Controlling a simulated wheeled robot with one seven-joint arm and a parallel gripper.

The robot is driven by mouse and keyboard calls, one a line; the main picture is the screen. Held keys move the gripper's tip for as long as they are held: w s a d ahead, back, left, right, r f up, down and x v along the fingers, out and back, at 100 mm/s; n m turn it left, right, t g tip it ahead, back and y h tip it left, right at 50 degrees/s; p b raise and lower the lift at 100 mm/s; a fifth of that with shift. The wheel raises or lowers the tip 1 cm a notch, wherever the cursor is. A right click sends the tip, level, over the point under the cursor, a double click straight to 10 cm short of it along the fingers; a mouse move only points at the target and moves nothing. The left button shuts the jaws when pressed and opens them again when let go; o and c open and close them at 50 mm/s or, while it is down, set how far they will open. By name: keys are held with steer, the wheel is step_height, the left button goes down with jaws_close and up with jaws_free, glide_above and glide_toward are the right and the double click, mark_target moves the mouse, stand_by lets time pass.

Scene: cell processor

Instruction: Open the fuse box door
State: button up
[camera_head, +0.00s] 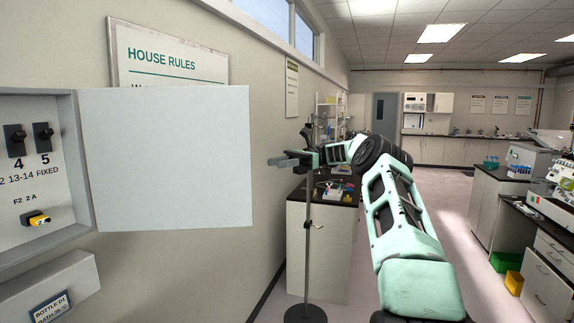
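The fuse box (67,158) is a grey wall-mounted box at the left edge, partly cut off by the frame. Its pale flat door (166,160) stands swung open to the right, hinged at the box's right side. Inside show black switches (43,136), printed labels and a yellow fuse (36,219). My gripper (280,160) is to the right of the door's free edge, pointing left, with a visible gap between it and the door. Nothing shows held in it. Its fingers are seen nearly edge-on, so their spread is unclear.
A thin pole stand (308,240) stands on the floor by a dark-topped bench (322,200) behind my arm. A grey labelled box (50,290) is on the wall below the fuse box. Benches with equipment (540,255) line the right; the aisle floor between is clear.

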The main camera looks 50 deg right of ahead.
steer(key=shift+s+d, duration=0.15)
steer(key=shift+d, duration=1)
